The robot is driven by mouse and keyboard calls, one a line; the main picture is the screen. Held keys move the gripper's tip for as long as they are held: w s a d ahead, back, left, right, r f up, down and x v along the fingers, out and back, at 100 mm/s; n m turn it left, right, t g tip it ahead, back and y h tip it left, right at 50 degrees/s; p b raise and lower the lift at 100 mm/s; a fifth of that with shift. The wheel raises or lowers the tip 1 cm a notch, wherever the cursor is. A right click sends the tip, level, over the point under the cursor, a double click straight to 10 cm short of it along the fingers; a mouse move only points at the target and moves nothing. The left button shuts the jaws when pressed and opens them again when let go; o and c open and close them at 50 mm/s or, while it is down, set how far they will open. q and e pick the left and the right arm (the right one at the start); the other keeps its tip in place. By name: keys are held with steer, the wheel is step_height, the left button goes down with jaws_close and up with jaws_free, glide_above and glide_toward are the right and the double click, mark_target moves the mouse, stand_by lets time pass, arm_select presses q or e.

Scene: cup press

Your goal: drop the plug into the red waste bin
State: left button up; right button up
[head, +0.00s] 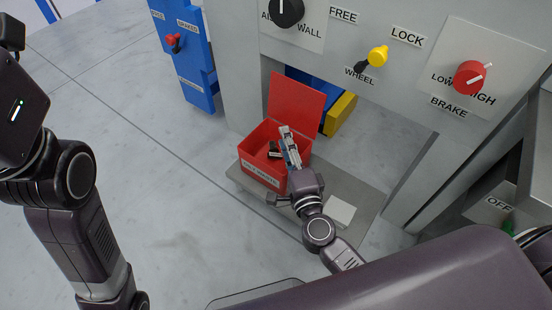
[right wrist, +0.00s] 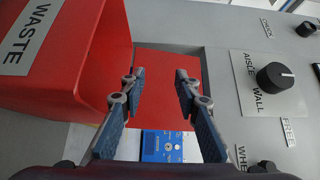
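The red waste bin (head: 247,160) stands on a grey shelf with its lid (head: 297,105) tipped up and open. In the right wrist view the bin's labelled wall (right wrist: 85,75) is at the left and the red lid (right wrist: 165,100) lies straight ahead. My right gripper (head: 285,137) is at the bin's opening. In the right wrist view its fingers (right wrist: 160,80) are spread, with nothing between them. A small dark piece (head: 273,150) shows inside the bin; I cannot tell whether it is the plug or part of the gripper. My left arm is at the left edge; its gripper is not visible.
The grey shelf (head: 370,205) bears a white pad (head: 340,211) right of the bin. A grey machine front with a black knob (head: 287,10), yellow knob (head: 378,56) and red knob (head: 469,77) stands behind. A blue panel (head: 188,60) is at the back left. The left floor is clear.

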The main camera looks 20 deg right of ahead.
steer(key=s, duration=1.1)
steer(key=shift+s+a, duration=0.15)
steer(key=shift+a, duration=0.05)
